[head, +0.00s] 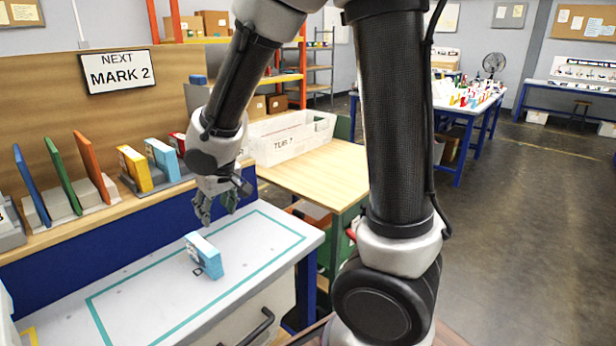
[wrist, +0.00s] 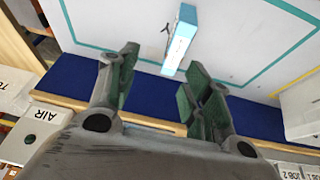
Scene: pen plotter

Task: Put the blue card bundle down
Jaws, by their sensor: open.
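The blue card bundle (head: 204,256), light blue with a white side, stands on the white plotter bed (head: 150,290) inside a teal outline, beside a small black mark. It also shows in the wrist view (wrist: 181,40), beyond the fingertips. My gripper (head: 217,208) is open and empty, behind and above the bundle in the head view, apart from it. In the wrist view the gripper's fingers (wrist: 160,72) are spread, with nothing between them.
A wooden shelf holds blue, green and orange boards (head: 62,175) and yellow and light blue bundles (head: 162,159). A sign (head: 118,72) reads "NEXT MARK 2". A clear bin (head: 290,138) stands on a wooden table (head: 318,182). The bed around the bundle is clear.

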